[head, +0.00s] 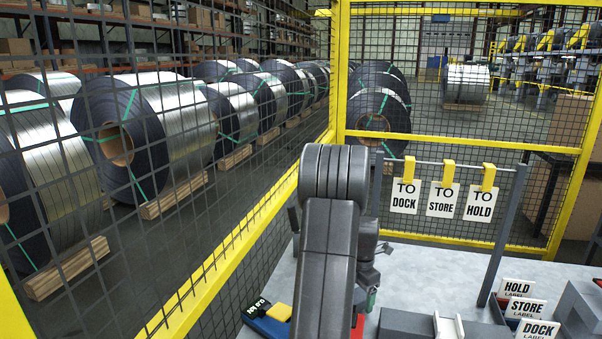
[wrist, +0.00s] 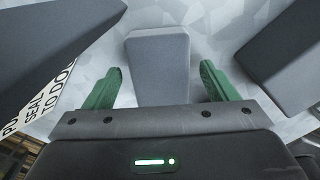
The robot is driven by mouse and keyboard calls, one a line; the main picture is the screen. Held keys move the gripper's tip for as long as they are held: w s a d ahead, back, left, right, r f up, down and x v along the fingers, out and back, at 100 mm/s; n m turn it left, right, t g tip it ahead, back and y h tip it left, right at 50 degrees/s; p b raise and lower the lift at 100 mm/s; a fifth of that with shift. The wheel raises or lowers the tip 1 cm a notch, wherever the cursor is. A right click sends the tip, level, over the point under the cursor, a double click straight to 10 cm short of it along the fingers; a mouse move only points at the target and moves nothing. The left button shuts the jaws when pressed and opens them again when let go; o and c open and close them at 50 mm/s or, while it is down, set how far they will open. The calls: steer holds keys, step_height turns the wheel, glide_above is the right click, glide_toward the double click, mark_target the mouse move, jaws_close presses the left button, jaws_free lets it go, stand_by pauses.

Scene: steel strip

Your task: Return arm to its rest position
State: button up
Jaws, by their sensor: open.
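My arm (head: 328,240) rises in the middle of the head view and hides part of the worktable behind it. My gripper (wrist: 160,82) shows in the wrist view with its two green fingers spread wide apart and nothing held between them. A grey block-like shape (wrist: 160,65) lies beyond the fingers, over the pale tabletop, and seems apart from them. In the head view only a small green part of the gripper (head: 371,298) shows beside the arm, above the table.
The worktable (head: 430,270) has bare room right of my arm. A rail holds hanging tags (head: 440,200). HOLD, STORE and DOCK label cards (head: 525,307) stand at right. A blue-and-red item (head: 268,322) lies left. Yellow-framed mesh fence (head: 235,255) encloses the place; steel coils (head: 185,120) stand outside.

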steer(key=shift+r, duration=0.35)
